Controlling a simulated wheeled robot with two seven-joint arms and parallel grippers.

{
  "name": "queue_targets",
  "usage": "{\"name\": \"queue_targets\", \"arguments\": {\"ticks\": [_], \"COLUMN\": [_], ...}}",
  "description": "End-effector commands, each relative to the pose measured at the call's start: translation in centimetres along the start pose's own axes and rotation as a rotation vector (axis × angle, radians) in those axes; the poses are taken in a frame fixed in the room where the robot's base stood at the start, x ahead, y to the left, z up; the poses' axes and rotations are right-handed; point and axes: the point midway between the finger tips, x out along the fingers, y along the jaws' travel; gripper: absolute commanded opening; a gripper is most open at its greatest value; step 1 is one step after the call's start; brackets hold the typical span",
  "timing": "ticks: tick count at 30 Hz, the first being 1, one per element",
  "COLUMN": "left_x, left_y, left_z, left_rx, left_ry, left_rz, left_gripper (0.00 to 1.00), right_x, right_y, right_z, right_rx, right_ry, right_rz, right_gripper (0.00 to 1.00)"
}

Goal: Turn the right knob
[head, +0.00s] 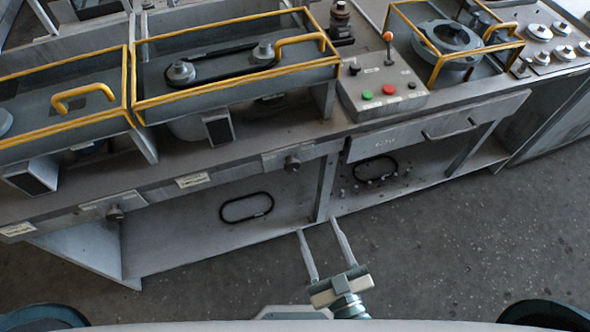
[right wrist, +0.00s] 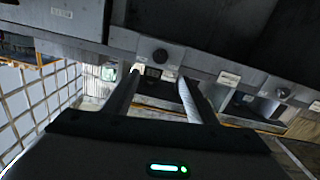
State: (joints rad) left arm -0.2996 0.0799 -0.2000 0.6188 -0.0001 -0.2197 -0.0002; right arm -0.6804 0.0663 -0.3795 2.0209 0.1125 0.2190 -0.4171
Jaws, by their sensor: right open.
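The right knob (head: 292,163) is a small dark round knob on the front rail of the grey workbench (head: 240,168). A dark knob (right wrist: 160,56) in the right wrist view, just past and between the fingertips, appears to be the same one. My right gripper (head: 317,227) is open and empty, below and in front of the bench. Its fingers point toward the bench, apart from the knob; they also show in the right wrist view (right wrist: 158,76). The left knob (head: 115,213) sits farther left on the same rail. My left gripper is not in view.
A grey drawer (head: 438,127) with a handle is right of the right knob. Above it is a control box (head: 382,90) with green and red buttons and a lever. Yellow-edged covers (head: 235,62) stand on the bench. A black belt (head: 246,207) lies on the lower shelf. The floor in front is clear.

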Motion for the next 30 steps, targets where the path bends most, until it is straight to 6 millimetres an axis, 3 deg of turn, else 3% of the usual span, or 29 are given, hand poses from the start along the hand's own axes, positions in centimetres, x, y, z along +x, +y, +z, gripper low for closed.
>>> {"name": "queue_targets", "arguments": {"ticks": [11,30], "left_x": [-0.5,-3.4], "left_y": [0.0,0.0], "left_z": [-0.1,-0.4], "left_rx": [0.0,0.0], "left_ry": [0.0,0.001], "left_rz": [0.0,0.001], "left_gripper": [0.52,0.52], "right_x": [1.6,12.4], "right_y": [0.0,0.0], "right_z": [-0.1,-0.2], "right_rx": [0.0,-0.001], "right_ry": [0.001,0.0], "right_rz": [0.001,0.0], "right_gripper": [0.52,0.52]}}
